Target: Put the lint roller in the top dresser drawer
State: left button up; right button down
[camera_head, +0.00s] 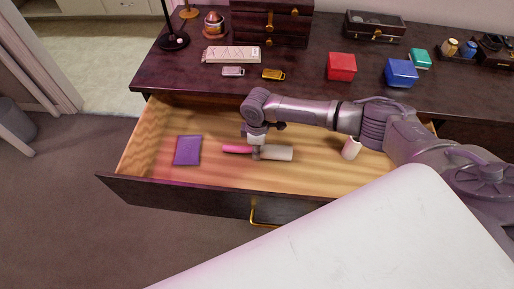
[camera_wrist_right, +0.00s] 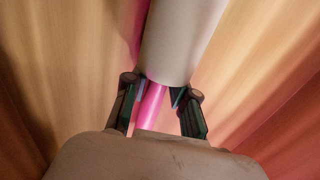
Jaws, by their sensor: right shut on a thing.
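The lint roller, with a pink handle and a white roll (camera_head: 278,153), is inside the outline of the open top dresser drawer (camera_head: 187,196). My right gripper (camera_head: 257,152) comes down over it from above, shut on it near where handle and roll meet. In the right wrist view the white roll (camera_wrist_right: 182,40) lies ahead of the fingers and the pink handle passes between the fingertips (camera_wrist_right: 158,95). I cannot tell whether the roller touches the drawer floor. My left gripper is not in view.
A purple flat item (camera_head: 187,150) lies at the drawer's left, and a small white cylinder (camera_head: 351,148) stands at its right, close to my arm. The dresser top (camera_head: 300,65) holds a red box (camera_head: 341,66), a blue box (camera_head: 401,72) and a dark jewelry chest (camera_head: 270,22).

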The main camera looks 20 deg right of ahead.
jog(key=shift+f, duration=0.2)
jog(key=c, duration=0.9)
grip_release()
jog(key=shift+c, duration=0.2)
jog(key=shift+r, duration=0.15)
notch_tip(320, 180, up, 12)
jog(key=p, duration=0.1)
